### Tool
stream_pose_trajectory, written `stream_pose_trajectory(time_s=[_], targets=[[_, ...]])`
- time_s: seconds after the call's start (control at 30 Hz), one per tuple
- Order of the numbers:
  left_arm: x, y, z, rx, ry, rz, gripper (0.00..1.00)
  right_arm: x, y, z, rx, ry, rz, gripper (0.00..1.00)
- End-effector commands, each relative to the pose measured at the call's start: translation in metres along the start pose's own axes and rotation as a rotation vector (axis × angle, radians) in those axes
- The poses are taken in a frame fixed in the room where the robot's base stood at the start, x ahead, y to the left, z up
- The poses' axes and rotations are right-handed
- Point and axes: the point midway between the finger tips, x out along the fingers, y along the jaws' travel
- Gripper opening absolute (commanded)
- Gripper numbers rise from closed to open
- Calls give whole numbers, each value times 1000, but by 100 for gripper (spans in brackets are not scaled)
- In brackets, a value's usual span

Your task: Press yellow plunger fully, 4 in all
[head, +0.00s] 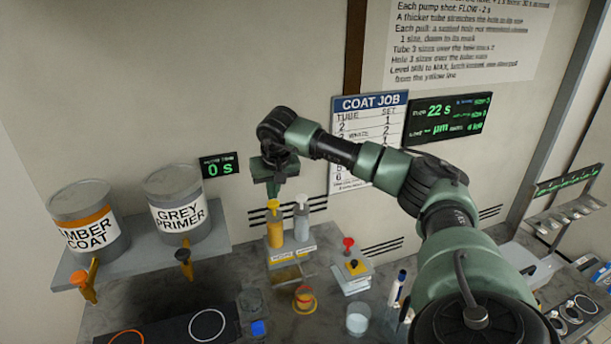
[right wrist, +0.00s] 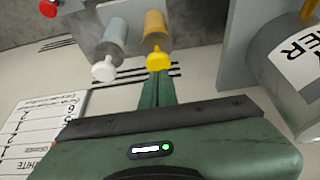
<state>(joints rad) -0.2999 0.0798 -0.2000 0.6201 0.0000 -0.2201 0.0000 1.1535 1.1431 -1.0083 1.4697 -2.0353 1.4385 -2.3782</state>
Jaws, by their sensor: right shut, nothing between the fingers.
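The yellow plunger (head: 273,205) tops a yellow pump bottle (head: 275,233) on a small stand (head: 290,257). A grey bottle with a white plunger (head: 302,200) stands just right of it. My right gripper (head: 273,192) is shut and empty, its fingertips directly above the yellow plunger. In the right wrist view the closed fingers (right wrist: 158,80) end right at the yellow plunger (right wrist: 158,60). I cannot tell whether they touch it. The plunger stands up from its bottle. My left gripper is out of view.
Amber coat (head: 88,222) and grey primer (head: 178,205) tanks stand on a shelf at left. A red knob (head: 348,243) and a yellow button block (head: 356,267) are right of the bottles. A clear cup (head: 358,318) stands in front. The timer display (head: 220,166) reads 0 s.

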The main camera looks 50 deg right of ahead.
Motion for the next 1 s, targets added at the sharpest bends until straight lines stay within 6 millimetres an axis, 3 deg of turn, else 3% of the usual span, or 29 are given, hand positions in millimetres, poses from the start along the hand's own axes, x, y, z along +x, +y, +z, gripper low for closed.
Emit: stream_pose_trajectory(time_s=[1.0], targets=[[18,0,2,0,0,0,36,30,0,14,-1,-3,1,0]])
